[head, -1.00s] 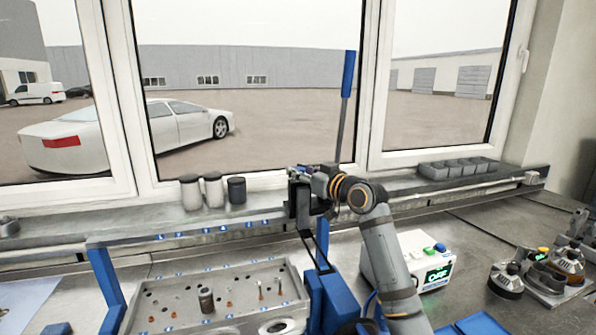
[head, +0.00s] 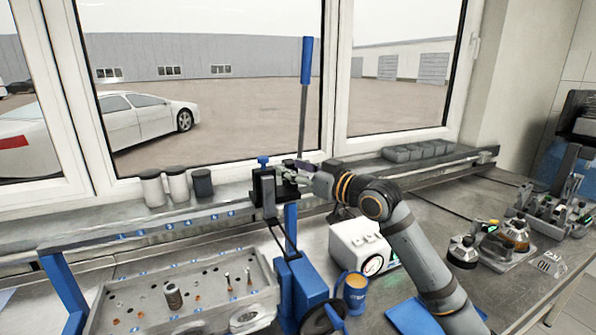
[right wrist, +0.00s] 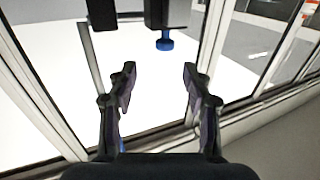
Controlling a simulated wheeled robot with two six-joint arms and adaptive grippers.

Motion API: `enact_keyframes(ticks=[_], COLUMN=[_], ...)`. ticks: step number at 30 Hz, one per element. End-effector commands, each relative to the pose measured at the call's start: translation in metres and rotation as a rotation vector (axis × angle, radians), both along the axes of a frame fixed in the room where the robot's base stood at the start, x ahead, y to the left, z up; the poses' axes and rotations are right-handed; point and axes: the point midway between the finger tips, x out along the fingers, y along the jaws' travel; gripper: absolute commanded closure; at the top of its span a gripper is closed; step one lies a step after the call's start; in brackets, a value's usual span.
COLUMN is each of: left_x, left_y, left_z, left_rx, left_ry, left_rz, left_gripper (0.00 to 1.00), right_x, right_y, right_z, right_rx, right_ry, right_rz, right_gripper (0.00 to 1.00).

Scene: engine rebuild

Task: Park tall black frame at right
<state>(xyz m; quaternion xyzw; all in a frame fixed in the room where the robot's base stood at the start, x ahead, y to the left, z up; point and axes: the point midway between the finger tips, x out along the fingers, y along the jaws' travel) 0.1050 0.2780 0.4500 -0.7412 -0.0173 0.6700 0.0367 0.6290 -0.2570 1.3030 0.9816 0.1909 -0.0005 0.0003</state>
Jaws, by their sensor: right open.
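A black block assembly (head: 264,206) with a blue knob (head: 263,160) on top stands at the blue post (head: 291,228) in the middle of the head view. Thin dark bars run down below it; I cannot tell whether these belong to the tall black frame. My right gripper (head: 298,174) is close beside the assembly at its upper right. In the right wrist view my right gripper (right wrist: 158,82) is open with nothing between its fingers. Black parts (right wrist: 168,12) and the blue knob (right wrist: 165,43) show beyond the fingertips. My left gripper is out of view.
A tall lever with a blue handle (head: 306,60) rises behind. A metal tray (head: 205,300) with small parts lies front left. Several jars line the sill. Right bench holds dark devices (head: 510,237).

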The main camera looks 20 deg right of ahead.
Motion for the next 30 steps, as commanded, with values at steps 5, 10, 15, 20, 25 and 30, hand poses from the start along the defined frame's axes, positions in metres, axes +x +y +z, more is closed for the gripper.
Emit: enact_keyframes(ticks=[5, 10, 15, 20, 25, 30], left_x=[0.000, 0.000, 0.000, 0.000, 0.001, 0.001], left_y=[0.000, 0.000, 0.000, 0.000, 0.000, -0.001], left_z=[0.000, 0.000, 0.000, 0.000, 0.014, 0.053], left_rx=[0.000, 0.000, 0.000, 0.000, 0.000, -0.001], left_ry=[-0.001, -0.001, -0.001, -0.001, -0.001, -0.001], left_rz=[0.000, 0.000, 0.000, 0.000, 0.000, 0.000], left_gripper=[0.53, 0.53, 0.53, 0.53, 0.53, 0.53], right_x=[-0.012, -0.015, -0.014, -0.014, -0.014, -0.014], right_y=[-0.004, -0.004, -0.004, -0.004, -0.004, -0.004], right_z=[0.000, 0.000, 0.000, 0.000, 0.015, 0.053], right_rx=[-0.002, 0.001, 0.002, 0.001, 0.001, 0.001], right_ry=[0.000, 0.002, 0.001, 0.000, 0.000, 0.000], right_rz=[0.001, 0.004, 0.004, 0.004, 0.003, 0.003], right_gripper=[0.50, 0.50, 0.50, 0.50, 0.50, 0.50])
